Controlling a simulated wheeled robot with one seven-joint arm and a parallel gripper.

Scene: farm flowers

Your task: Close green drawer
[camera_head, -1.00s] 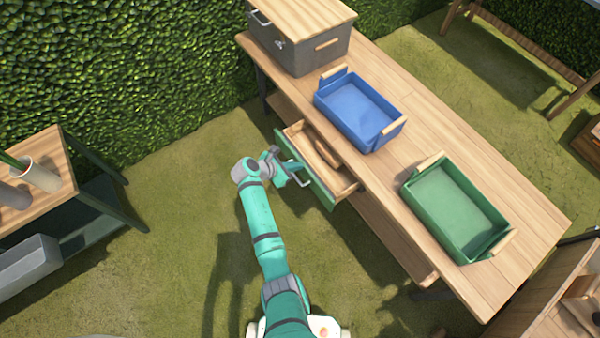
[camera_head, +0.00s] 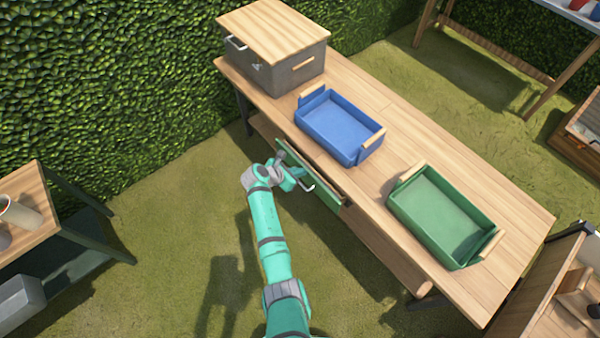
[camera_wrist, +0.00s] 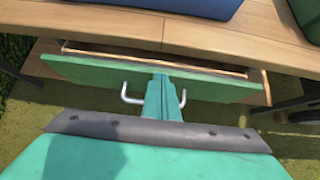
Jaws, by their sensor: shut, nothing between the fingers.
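The green drawer (camera_head: 325,190) is in the side of the wooden table, below the blue tray. It stands slightly open, with a narrow strip of its inside showing. In the wrist view its green front (camera_wrist: 95,74) spans the picture, with a thin gap under the tabletop. My gripper (camera_head: 298,172) is at the drawer front by the metal handle (camera_head: 304,184). In the wrist view my shut gripper (camera_wrist: 162,85) points at the front between the two ends of the handle (camera_wrist: 128,95). The fingertips appear to touch the front; exact contact is hidden.
On the wooden table (camera_head: 390,170) stand a blue tray (camera_head: 340,125), a green tray (camera_head: 445,215) and a grey box with a wooden lid (camera_head: 275,65). A small table (camera_head: 40,215) is at the left. The grass around my arm is clear.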

